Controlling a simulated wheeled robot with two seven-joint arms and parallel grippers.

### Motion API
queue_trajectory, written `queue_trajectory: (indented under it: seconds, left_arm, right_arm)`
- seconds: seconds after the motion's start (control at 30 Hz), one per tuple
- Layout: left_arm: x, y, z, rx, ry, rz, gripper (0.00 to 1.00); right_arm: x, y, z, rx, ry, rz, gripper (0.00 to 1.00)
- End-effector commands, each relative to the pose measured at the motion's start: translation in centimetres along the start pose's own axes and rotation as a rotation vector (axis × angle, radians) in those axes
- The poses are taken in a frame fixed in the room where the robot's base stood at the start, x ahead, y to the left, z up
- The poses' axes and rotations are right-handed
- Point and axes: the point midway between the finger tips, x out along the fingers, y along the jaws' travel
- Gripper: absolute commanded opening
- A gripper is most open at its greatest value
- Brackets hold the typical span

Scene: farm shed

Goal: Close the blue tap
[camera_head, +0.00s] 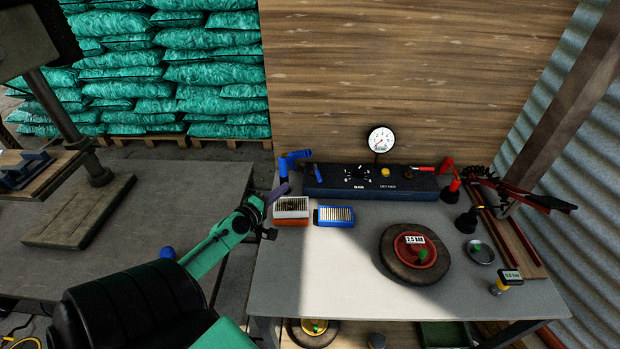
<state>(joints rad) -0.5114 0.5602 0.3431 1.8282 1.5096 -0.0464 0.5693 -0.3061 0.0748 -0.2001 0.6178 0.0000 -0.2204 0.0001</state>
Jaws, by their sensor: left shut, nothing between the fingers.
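The blue tap (291,158) stands at the left end of a dark blue control box (370,184). A small blue lever (315,171) shows just right of it, against the box. My left gripper (269,204) is shut and empty, just below and left of the tap. A dark purple piece at its tip lies close under the tap's outlet; I cannot tell whether they touch. My right gripper is out of view.
A red tap (449,170) and a gauge (380,139) stand farther right.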

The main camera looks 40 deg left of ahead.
Motion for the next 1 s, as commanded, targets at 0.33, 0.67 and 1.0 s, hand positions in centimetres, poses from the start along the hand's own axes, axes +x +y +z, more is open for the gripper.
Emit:
queue_trajectory:
  seconds: [0.33,0.67,1.0]
  left_arm:
    - [7.7,0.3,0.4,0.0,-0.002,0.002,0.0]
    - [9.9,0.1,3.0,0.003,-0.003,0.0,0.0]
    - [9.9,0.1,3.0,0.002,0.001,-0.001,0.0]
  right_arm:
    - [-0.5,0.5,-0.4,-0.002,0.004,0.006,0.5]
    - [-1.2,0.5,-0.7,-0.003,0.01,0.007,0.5]
    - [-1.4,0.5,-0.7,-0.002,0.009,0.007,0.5]
